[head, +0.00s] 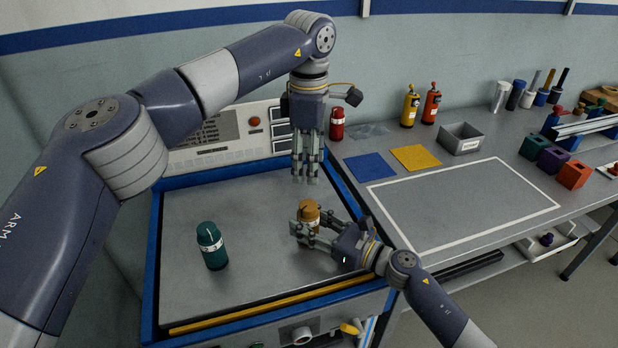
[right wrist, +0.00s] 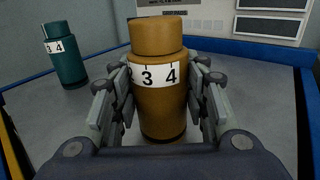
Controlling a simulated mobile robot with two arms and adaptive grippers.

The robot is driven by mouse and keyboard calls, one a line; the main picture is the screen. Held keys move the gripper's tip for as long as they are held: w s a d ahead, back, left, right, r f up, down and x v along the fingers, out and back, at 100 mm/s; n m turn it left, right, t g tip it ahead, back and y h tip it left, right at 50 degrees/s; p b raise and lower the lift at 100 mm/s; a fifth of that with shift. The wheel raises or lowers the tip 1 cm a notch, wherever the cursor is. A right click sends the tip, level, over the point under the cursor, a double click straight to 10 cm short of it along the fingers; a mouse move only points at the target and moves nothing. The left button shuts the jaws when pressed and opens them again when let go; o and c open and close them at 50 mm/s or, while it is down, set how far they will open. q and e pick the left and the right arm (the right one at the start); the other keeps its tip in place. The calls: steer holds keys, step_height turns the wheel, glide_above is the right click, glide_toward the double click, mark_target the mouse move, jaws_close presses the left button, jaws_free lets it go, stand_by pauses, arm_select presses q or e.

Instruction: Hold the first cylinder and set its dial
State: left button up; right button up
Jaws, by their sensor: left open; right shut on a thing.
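An orange-brown cylinder (head: 309,215) stands upright on the grey test bed. My right gripper (head: 308,228) is shut on its body from the right. In the right wrist view the cylinder (right wrist: 158,110) sits between the fingers, and its white dial band (right wrist: 155,76) shows 3 and 4, with part of a 2 at the left edge. A teal cylinder (head: 211,246) stands apart to the left, and its band also shows 3 and 4 in the right wrist view (right wrist: 65,55). My left gripper (head: 305,180) is open and empty, pointing down above the orange-brown cylinder.
The test bed (head: 180,215) has a raised blue rim (head: 152,270) and a control panel (head: 205,145) behind. A red cylinder (head: 337,124) stands at its back right. The right workbench holds blue and yellow squares, a grey bin (head: 461,138) and a white-outlined clear area (head: 460,205).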

arm_select(q)
steer(key=shift+r, duration=0.5)
arm_select(e)
steer(key=o, duration=1.4)
